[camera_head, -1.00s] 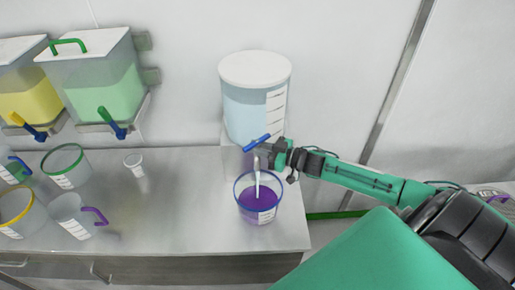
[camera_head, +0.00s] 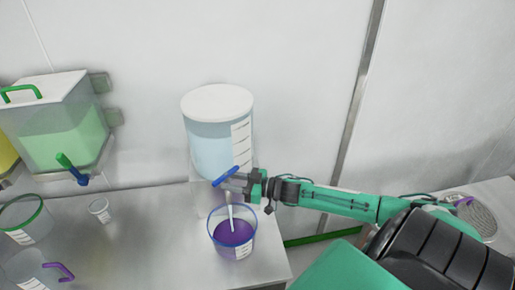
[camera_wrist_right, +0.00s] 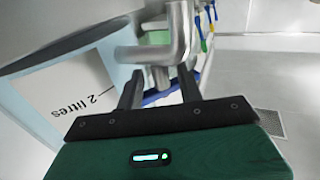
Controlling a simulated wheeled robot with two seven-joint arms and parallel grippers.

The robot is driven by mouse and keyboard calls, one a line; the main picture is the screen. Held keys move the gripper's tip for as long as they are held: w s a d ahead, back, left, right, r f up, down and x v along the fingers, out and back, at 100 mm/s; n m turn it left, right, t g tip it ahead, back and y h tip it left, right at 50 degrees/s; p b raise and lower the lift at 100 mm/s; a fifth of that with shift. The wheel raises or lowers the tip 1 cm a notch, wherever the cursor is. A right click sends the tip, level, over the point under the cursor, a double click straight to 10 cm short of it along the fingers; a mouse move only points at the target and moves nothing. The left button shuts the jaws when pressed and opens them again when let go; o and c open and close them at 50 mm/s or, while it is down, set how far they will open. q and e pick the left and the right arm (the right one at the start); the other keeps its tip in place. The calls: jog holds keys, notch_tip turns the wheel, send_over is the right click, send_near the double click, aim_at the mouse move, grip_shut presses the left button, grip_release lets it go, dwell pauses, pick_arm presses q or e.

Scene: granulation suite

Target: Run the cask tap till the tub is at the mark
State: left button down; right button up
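The cask (camera_head: 215,150) is a translucent drum with a white lid, pale blue liquid and a scale label. The blue tap lever (camera_head: 224,176) is low on its front; it also shows in the wrist view (camera_wrist_right: 163,93) by the metal tap pipe (camera_wrist_right: 178,35). The blue-rimmed clear tub (camera_head: 214,240) stands below, with purple liquid and a scale label. A pale stream runs from the tap into it. The level against any mark is too small to read. My right gripper (camera_head: 242,184) is at the tap, its fingers (camera_wrist_right: 160,88) apart around the lever area. My left gripper is out of view.
A green-liquid tank (camera_head: 62,135) with its own tap is at the left. A small white cup (camera_head: 100,209), a green-rimmed jug (camera_head: 25,222) and a purple-handled jug (camera_head: 35,270) stand on the steel bench (camera_head: 150,230). The bench between the cups and tub is clear.

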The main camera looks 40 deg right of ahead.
jog(key=b+v, duration=0.2)
jog(key=v, duration=1)
jog(key=shift+b, duration=0.35)
dwell(3.9)
